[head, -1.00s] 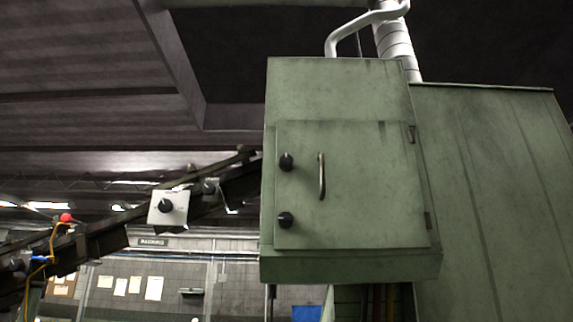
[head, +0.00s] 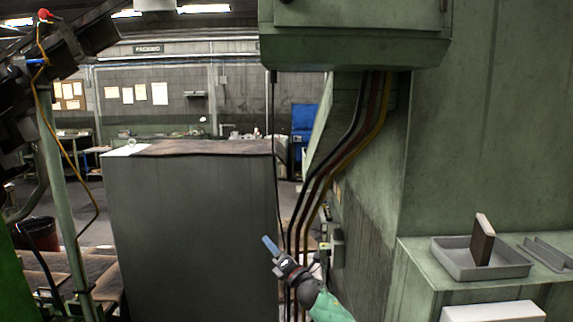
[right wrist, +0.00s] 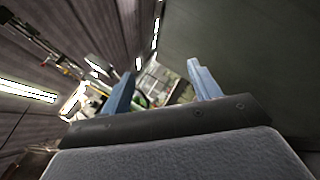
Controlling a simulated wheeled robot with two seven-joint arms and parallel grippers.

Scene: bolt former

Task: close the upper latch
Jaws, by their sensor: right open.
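The green cabinet (head: 345,52) that carries the latches shows only its lower part at the top of the head view. Its upper latch is out of the picture, and only a sliver of a dark knob shows at the top edge. My right gripper (head: 270,246) is low in the head view, well below the cabinet, in front of the cables. In the right wrist view its two blue fingers (right wrist: 162,88) stand apart with nothing between them. My left gripper is not in view.
Dark, red and yellow cables (head: 335,165) run down from under the cabinet. A large grey box (head: 190,230) stands left of my right gripper. A grey tray (head: 455,262) holding a brown block (head: 482,240) sits on a green ledge (head: 420,255) at right.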

